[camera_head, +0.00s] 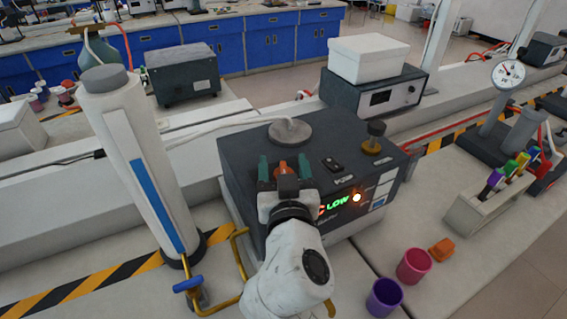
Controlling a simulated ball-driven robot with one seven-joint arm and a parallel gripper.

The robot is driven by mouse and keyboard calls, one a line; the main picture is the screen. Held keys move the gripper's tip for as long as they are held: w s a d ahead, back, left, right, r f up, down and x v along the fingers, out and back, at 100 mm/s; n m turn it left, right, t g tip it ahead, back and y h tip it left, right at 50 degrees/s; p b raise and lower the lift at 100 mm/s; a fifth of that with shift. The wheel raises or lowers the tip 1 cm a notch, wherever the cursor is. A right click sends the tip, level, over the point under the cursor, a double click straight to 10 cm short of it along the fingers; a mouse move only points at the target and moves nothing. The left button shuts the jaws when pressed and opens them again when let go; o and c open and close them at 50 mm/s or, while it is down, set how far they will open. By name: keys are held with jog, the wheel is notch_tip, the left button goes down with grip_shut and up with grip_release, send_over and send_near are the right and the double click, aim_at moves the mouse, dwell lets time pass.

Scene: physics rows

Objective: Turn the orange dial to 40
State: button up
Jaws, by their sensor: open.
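A dark grey box-shaped device (318,133) stands on the bench, with a green lit readout that seems to say "LOW" (337,203) on its front. My gripper (285,170) is in front of and over the device's near left part, with its two teal-tipped fingers apart. An orange piece (284,167) shows between the fingers; I cannot tell if it is the dial or whether the fingers touch it. No scale or number for a dial can be read. My wrist hides part of the device's front.
A brownish-orange fitting (371,147) and a small black switch (333,164) are on the device's top. A white cylinder (135,160) stands left. Pink (413,266) and purple (384,297) cups and an orange piece (441,250) lie right. A marker rack (490,205) stands farther right.

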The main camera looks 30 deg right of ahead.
jog(key=c, duration=1)
jog(key=shift+o, duration=0.2)
